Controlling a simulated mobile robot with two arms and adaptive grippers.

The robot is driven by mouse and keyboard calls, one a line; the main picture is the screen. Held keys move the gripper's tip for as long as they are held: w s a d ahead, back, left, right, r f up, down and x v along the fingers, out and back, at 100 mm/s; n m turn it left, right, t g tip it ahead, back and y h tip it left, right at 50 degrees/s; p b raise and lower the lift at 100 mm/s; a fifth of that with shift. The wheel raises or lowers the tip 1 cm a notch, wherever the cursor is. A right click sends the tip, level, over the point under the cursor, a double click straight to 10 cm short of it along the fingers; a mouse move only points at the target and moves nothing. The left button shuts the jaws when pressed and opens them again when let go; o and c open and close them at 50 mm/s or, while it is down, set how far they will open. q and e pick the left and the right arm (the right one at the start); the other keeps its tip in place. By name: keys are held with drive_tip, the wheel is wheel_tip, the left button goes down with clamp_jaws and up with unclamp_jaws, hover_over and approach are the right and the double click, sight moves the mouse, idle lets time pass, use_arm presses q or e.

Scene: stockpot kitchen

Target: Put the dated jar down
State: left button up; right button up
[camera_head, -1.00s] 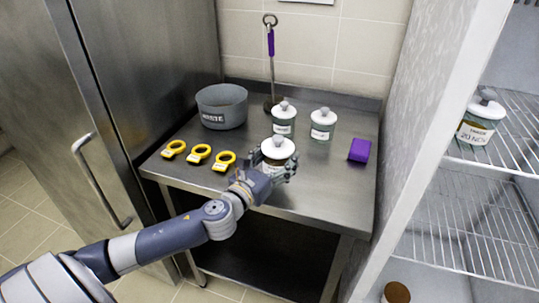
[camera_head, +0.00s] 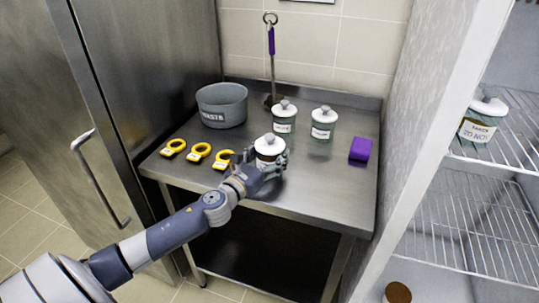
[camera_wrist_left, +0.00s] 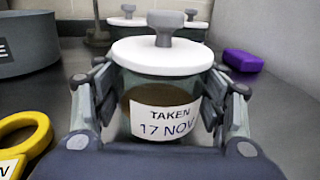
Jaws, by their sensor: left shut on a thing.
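The dated jar (camera_wrist_left: 160,88) has a white lid with a grey knob, brown contents and a label reading "TAKEN 17 NOV". My left gripper (camera_wrist_left: 158,105) is shut around its sides, and the jar is upright. In the head view the jar (camera_head: 268,147) and my left gripper (camera_head: 270,162) are over the front middle of the steel table (camera_head: 320,190). The gripper and arm hide the jar's lower part. I cannot tell whether its base touches the table. My right gripper is not in view.
Two lidded jars (camera_head: 284,120) (camera_head: 323,124) stand behind. A grey WASTE tub (camera_head: 222,106) and several yellow rings (camera_head: 198,155) are left; a purple block (camera_head: 360,149) is right.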

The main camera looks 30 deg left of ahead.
use_arm(q)
drive_tip(key=shift+f, duration=0.1)
drive_tip(key=o, duration=1.9)
drive_tip(key=s+b, duration=0.1)
drive_tip(key=s, duration=1.1)
drive_tip(key=shift+d, duration=0.1)
drive_tip(key=shift+r, duration=0.25)
